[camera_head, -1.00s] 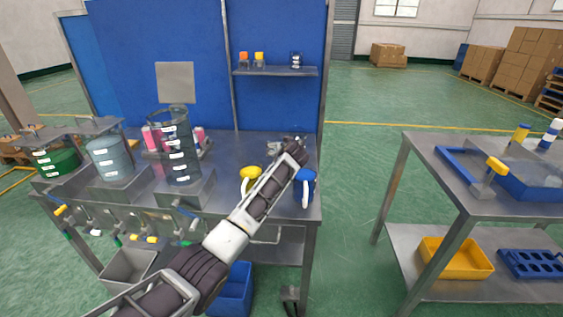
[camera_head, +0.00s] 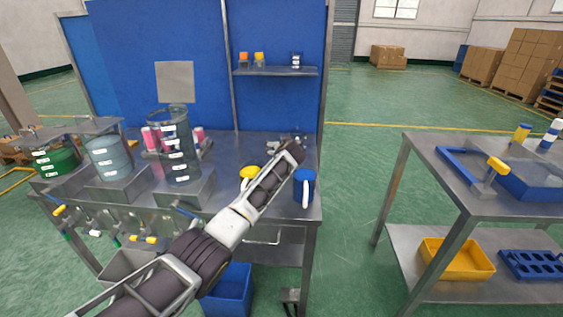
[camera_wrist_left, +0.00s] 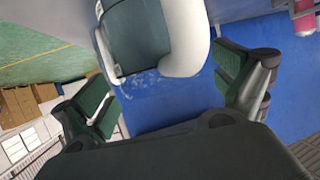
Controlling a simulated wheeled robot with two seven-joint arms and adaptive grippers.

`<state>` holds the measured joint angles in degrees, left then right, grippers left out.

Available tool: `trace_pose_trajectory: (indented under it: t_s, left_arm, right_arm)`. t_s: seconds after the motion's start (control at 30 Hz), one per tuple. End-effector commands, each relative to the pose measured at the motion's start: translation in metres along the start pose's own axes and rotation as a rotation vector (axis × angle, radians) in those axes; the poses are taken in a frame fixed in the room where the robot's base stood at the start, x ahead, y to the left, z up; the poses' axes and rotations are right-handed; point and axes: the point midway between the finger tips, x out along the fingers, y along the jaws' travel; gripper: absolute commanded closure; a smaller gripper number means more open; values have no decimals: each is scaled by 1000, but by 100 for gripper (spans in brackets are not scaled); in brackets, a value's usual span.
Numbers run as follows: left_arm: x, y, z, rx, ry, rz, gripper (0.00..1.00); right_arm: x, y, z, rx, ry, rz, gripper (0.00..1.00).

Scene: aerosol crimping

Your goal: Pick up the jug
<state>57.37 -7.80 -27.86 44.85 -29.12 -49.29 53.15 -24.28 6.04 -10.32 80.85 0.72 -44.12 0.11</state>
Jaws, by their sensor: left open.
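A dark grey-green jug (camera_wrist_left: 137,35) with a white handle (camera_wrist_left: 187,35) fills the top middle of the left wrist view, cut off by the picture's edge. My left gripper (camera_wrist_left: 166,88) is open, its two fingers spread wide with the jug between and beyond them; I cannot tell whether they touch it. My right gripper is not in view.
The metal bench (camera_head: 226,150) has a blue back panel (camera_head: 170,40) and a small shelf (camera_head: 275,71). Clear cylinders (camera_head: 178,150) and pink cans (camera_head: 198,136) stand to the left. A second table (camera_head: 450,180) stands right, across open floor.

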Motion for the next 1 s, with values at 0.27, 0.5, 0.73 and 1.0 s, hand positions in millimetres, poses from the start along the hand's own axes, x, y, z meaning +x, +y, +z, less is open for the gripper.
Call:
trace_pose_trajectory:
  t_s: [0.27,0.5,0.73,1.0]
  left_arm:
    - [0,0,0,0,0,0,4]
    - [0,0,0,0,0,0,35]
    - [0,0,0,0,0,0,65]
    - [-1,0,-2,0,4,1,95]
  right_arm:
    - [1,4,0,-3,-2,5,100]
    - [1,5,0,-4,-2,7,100]
    - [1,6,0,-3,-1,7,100]
    - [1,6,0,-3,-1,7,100]
